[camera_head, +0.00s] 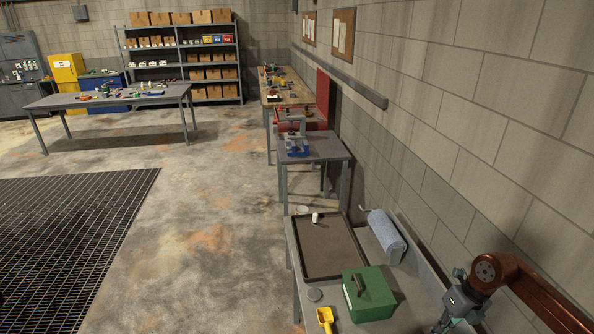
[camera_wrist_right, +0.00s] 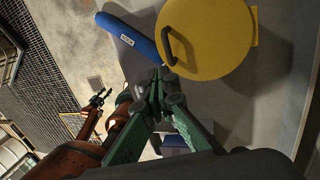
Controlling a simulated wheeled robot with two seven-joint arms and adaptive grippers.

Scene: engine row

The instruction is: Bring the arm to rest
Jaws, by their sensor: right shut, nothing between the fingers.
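My right arm, copper-brown, comes in at the lower right of the head view, and its grey-green gripper (camera_head: 452,314) is over the right side of the near grey bench. In the right wrist view my right gripper (camera_wrist_right: 160,78) is shut with its fingertips together and nothing between them. My left gripper (camera_wrist_right: 101,97) shows small at the left of the wrist view, apart from the right one. Its jaw opening is too small to tell. It does not show in the head view.
The near bench holds a dark tray (camera_head: 323,272), a green box (camera_head: 368,294), a blue roll (camera_head: 386,235) and a yellow scoop (camera_head: 325,318). The wrist view shows a yellow round thing with a dark handle (camera_wrist_right: 205,40) and a blue bar (camera_wrist_right: 127,34). A block wall (camera_head: 480,130) runs along the right.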

